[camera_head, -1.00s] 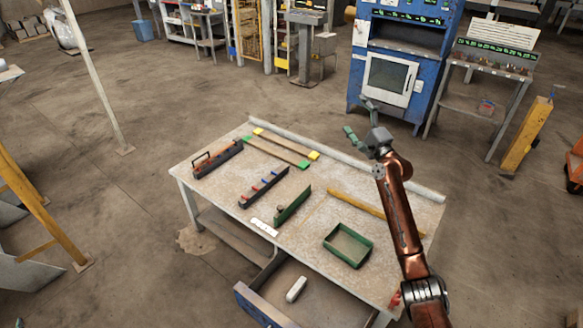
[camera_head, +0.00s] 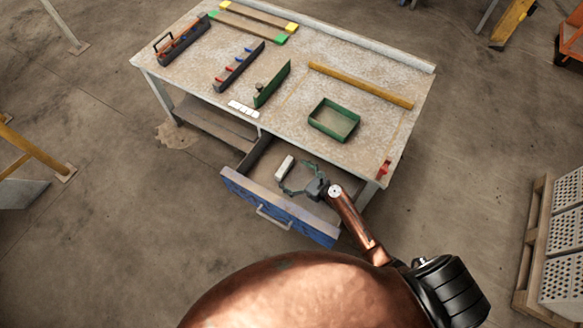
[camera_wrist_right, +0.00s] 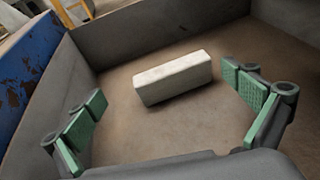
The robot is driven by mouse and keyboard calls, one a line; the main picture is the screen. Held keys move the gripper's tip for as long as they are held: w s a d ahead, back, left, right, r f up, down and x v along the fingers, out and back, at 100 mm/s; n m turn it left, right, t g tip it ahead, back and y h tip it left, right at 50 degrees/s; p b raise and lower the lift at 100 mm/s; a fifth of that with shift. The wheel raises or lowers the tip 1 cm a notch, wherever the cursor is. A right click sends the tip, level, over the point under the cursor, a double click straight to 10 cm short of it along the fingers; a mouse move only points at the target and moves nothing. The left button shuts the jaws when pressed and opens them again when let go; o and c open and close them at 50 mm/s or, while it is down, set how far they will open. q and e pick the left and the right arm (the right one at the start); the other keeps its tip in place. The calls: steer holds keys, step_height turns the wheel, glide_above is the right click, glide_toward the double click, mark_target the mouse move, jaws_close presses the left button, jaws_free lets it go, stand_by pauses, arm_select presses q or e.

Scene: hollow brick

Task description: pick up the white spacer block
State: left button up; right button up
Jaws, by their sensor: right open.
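The white spacer block (camera_head: 285,167) lies on the floor of the open drawer (camera_head: 262,213) under the worktable. In the right wrist view the block (camera_wrist_right: 174,77) lies ahead of the fingers, at a slight slant, with nothing touching it. My right gripper (camera_head: 286,180) is at the drawer, close to the block. In the right wrist view its two green-padded fingers (camera_wrist_right: 165,115) are spread wide and empty, one on each side of the picture. The left gripper does not show.
The drawer's walls (camera_wrist_right: 165,30) stand around the block. On the worktable (camera_head: 205,75) are a green tray (camera_head: 334,121), a green upright plate (camera_head: 272,84), a yellow bar (camera_head: 360,85) and dark racks. A pallet of perforated blocks (camera_head: 565,240) stands at the right.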

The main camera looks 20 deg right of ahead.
mark_target(286, 168)
steer(key=shift+s+d+f, duration=0.25)
steer(key=shift+d+f, duration=0.2)
steer(key=shift+f, duration=0.15)
steer(key=shift+w+f, duration=0.2)
steer(key=shift+f, duration=0.1)
steer(key=shift+w+a+f+b, duration=0.25)
steer(key=shift+w+b, duration=0.2)
steer(key=shift+w, duration=0.15)
steer(key=x, duration=0.1)
steer(key=b+x, duration=0.1)
steer(key=x, duration=0.2)
steer(key=shift+w+r+b, duration=0.15)
steer(key=shift+w+b, duration=0.25)
steer(key=shift+w, duration=0.3)
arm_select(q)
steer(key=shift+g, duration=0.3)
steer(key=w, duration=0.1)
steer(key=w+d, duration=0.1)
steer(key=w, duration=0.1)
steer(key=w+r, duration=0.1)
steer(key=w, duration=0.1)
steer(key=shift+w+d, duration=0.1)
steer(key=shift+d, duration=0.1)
arm_select(e)
steer(key=shift+c, duration=0.4)
steer(key=c, duration=0.9)
steer(key=shift+r, duration=0.15)
steer(key=shift+c, duration=0.2)
